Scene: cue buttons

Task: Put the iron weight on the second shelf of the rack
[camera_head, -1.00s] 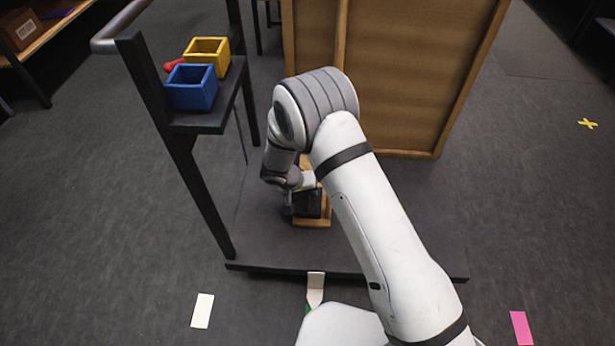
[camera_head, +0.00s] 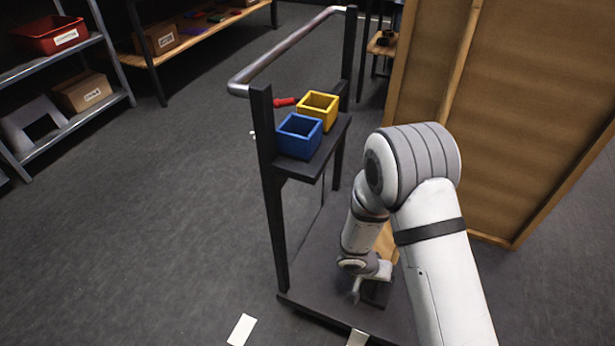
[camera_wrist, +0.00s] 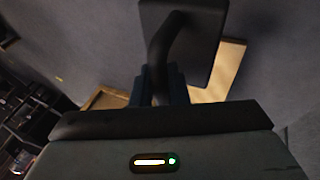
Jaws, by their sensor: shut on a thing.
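My gripper (camera_head: 362,284) points down low over the dark deck of a cart (camera_head: 318,262). In the wrist view its fingers (camera_wrist: 160,84) are shut on the dark handle of the iron weight (camera_wrist: 196,42), a dark block. In the head view the weight is mostly hidden behind my wrist and arm. I cannot tell whether it touches the deck. A grey metal rack (camera_head: 112,62) stands at the far left, apart from the gripper. Its upper visible shelf holds a red bin (camera_head: 52,34). A lower one holds a cardboard box (camera_head: 84,91) and a grey object (camera_head: 35,124).
The cart's raised shelf carries a blue box (camera_head: 299,137), a yellow box (camera_head: 318,108) and a red item (camera_head: 284,102). A tall brown panel (camera_head: 535,110) stands right of my arm. A wooden shelf unit (camera_head: 205,30) is at the back. Floor between cart and rack is clear.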

